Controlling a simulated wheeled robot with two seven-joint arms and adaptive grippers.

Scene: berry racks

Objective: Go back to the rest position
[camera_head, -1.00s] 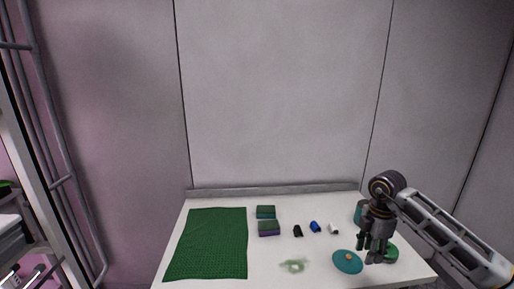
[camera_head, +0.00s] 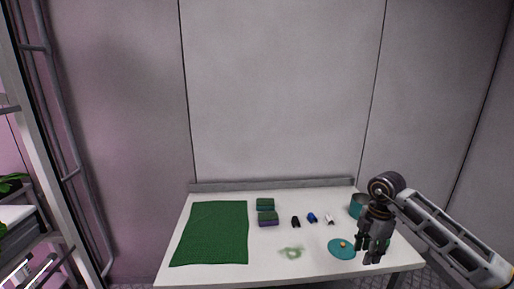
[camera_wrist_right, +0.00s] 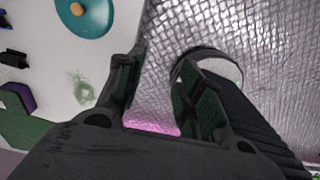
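My right gripper (camera_head: 374,252) hangs fingers-down at the right end of the white table (camera_head: 210,277) in the head view. In the right wrist view the two fingers (camera_wrist_right: 165,105) stand apart, with nothing between them but textured floor (camera_wrist_right: 160,60) below. The table's right edge passes left of the fingers there. My left gripper is in neither view.
A teal lid (camera_head: 340,251) with an orange knob lies left of the right gripper; a teal pot (camera_head: 356,206) stands behind it. Two sponges (camera_head: 265,204), small dark, blue and white items, and a green mat (camera_head: 210,235) lie farther left. A metal rack (camera_head: 45,130) stands at far left.

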